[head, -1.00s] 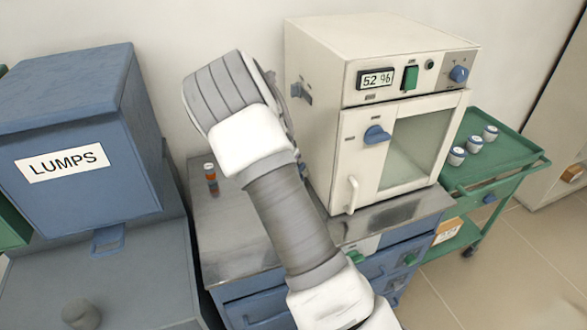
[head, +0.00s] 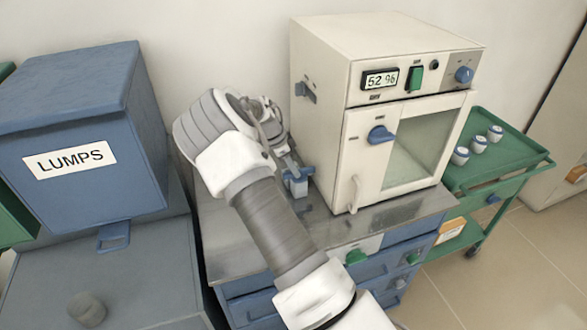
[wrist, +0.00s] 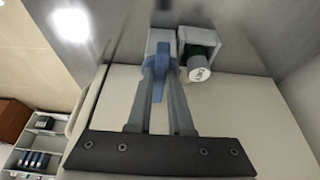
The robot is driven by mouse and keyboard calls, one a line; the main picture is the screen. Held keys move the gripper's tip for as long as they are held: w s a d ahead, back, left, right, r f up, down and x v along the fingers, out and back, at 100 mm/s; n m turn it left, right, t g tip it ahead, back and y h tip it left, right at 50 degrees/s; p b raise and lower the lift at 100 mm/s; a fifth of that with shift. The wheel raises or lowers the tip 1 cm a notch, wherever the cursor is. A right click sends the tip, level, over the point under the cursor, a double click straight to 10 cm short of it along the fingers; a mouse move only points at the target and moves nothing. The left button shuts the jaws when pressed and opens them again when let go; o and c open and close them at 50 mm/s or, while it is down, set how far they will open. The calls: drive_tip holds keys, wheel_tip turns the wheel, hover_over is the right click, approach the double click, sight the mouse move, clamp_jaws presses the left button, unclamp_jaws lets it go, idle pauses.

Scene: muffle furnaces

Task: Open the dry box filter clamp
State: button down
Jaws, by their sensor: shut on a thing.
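The dry box (head: 375,80) is a white cabinet with a glass window and a display reading about 52 %. My gripper (head: 292,172) is low beside its left side, just above the metal counter. In the wrist view my gripper (wrist: 161,72) is shut on a blue lever (wrist: 161,88), which lies between the two grey fingers. The lever meets a pale block (wrist: 158,36), apparently the filter clamp. Beside it is a white-ended cylinder with a green band (wrist: 199,70). In the head view a blue piece (head: 298,186) shows at the fingertips. My arm hides part of this area.
A grey-blue bracket (head: 305,91) projects from the dry box's left side, above my gripper. The blue LUMPS bin (head: 80,120) stands left. Blue drawers are under the metal counter (head: 235,245). A green cart (head: 515,152) with white-and-blue jars stands right.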

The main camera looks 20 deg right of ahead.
idle(0.4)
drive_tip(key=c, duration=0.8)
unclamp_jaws()
drive_tip(key=v, duration=1.7)
drive_tip(key=shift+w+r, duration=0.1)
drive_tip(key=shift+r, duration=0.15)
